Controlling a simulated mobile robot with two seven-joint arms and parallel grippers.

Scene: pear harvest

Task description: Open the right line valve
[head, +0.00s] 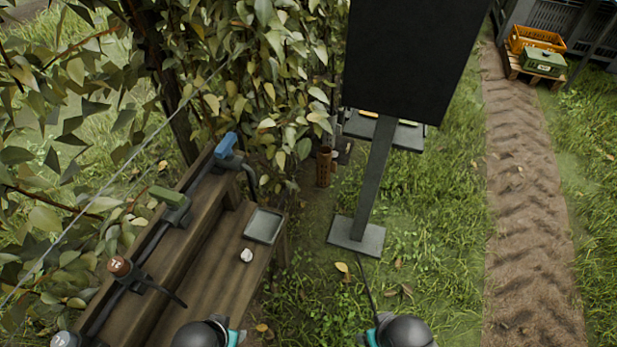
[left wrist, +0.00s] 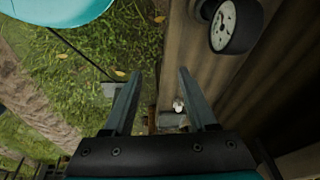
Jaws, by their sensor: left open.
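A wooden stand (head: 215,255) on the left carries a dark pipe with several fittings. A blue-handled valve (head: 226,145) is at its far end and a green-handled valve (head: 168,197) is nearer. Which one the task calls the right line valve I cannot tell. A round brown dial (head: 120,266) sits lower on the pipe, with a dark lever beside it. In the left wrist view my left gripper (left wrist: 161,72) is open and empty, with the stand's edge beyond its fingers. It touches no valve.
A grey tray (head: 263,225) and a small white object (head: 246,255) lie on the stand. A gauge (left wrist: 228,27) is close to the left wrist. A dark panel on a post (head: 374,180) stands right. Leafy branches hang behind the valves. An orange crate (head: 536,40) is far right.

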